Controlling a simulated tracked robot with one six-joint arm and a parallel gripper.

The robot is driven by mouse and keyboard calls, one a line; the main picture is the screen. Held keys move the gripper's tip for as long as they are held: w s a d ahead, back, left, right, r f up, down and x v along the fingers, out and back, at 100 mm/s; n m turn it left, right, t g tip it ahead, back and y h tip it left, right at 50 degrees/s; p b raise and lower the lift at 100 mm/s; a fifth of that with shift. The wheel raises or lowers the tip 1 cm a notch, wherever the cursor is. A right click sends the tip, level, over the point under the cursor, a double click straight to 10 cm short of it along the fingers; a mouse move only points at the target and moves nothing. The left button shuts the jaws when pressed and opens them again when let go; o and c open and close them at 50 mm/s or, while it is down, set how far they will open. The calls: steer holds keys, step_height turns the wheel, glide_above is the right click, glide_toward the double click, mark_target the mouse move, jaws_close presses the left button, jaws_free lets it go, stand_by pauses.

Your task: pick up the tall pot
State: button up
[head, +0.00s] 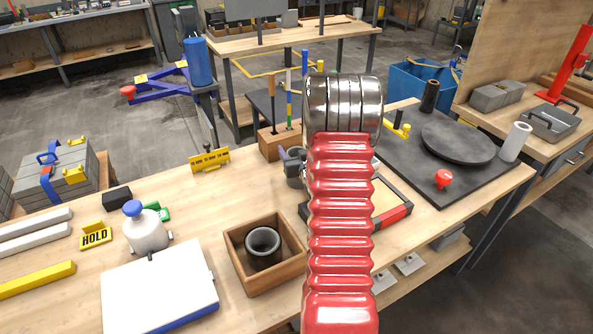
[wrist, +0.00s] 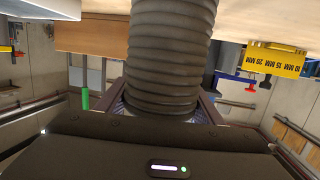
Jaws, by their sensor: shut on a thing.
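The tall pot (wrist: 172,60) is a dark grey, ribbed round cylinder that fills the middle of the wrist view. My gripper (wrist: 167,112) is shut on it, with a jaw on each side of its wall. The pot's far end runs out at the top edge of the wrist view, so I cannot tell whether it touches the table. In the head view my red and chrome arm hides most of the gripper and the pot. A small grey rounded part (head: 293,167) shows just left of the arm; I cannot tell what it belongs to.
A wooden box (head: 288,277) holding a dark round pot (head: 263,247) stands left of my arm on the workbench (head: 190,237). A white bottle (head: 146,230) and yellow sign (head: 210,159) stand farther left. A dark board (head: 425,165) with a round plate lies right.

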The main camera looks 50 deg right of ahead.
steer(key=shift+a, duration=0.1)
steer(key=c, duration=1)
jaws_close()
steer(key=shift+r, duration=0.1)
step_height(320, 180, up, 10)
stand_by(0.4)
